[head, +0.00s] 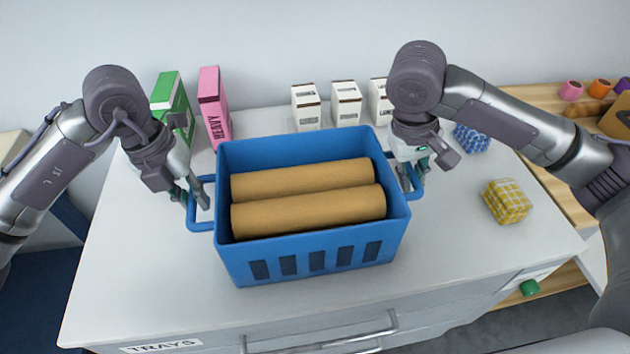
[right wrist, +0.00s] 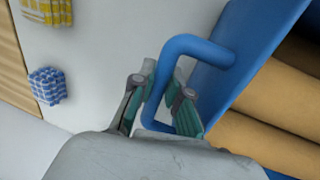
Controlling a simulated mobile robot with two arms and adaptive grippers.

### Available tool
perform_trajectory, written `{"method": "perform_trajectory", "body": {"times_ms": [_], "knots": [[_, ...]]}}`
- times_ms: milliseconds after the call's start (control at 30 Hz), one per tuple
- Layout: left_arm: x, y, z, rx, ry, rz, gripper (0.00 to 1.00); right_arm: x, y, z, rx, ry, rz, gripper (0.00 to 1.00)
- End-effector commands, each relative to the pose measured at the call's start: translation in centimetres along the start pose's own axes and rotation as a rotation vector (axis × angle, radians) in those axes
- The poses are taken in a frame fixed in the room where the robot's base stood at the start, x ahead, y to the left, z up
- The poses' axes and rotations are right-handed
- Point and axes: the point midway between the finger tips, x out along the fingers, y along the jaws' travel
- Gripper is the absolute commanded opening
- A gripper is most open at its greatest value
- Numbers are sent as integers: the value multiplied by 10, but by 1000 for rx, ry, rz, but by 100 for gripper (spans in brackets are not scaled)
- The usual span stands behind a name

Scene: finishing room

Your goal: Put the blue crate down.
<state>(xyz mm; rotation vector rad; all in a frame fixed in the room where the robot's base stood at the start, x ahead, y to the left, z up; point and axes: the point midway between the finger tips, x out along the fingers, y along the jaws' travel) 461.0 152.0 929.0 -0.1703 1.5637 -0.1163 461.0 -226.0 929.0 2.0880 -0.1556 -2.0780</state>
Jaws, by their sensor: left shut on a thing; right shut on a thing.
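The blue crate (head: 317,264) is in the middle of the head view, over the white worktop, with two brown cardboard rolls (head: 309,210) lying in it. My left gripper (head: 196,203) is shut on the crate's left handle. My right gripper (head: 414,180) is shut on its right handle; in the right wrist view the fingers (right wrist: 165,105) are on either side of the blue handle bar (right wrist: 190,48). The crate looks about level. Whether its base touches the worktop or hangs a little above it, I cannot tell.
The white worktop (head: 120,290) has a drawer front labelled TRAYS below. Behind the crate stand a green box (head: 172,100), a pink box (head: 214,108) and white cartons (head: 346,103). A yellow checked bundle (head: 506,201) and a blue one (head: 471,138) lie to the right.

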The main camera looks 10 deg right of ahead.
Motion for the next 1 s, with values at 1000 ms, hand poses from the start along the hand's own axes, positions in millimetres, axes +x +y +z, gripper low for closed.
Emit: {"method": "perform_trajectory", "body": {"times_ms": [1000], "knots": [[-59, 1, 1, 0, -6, -1, 40, 8, -2, 0, 0, 0, 0, 40]]}}
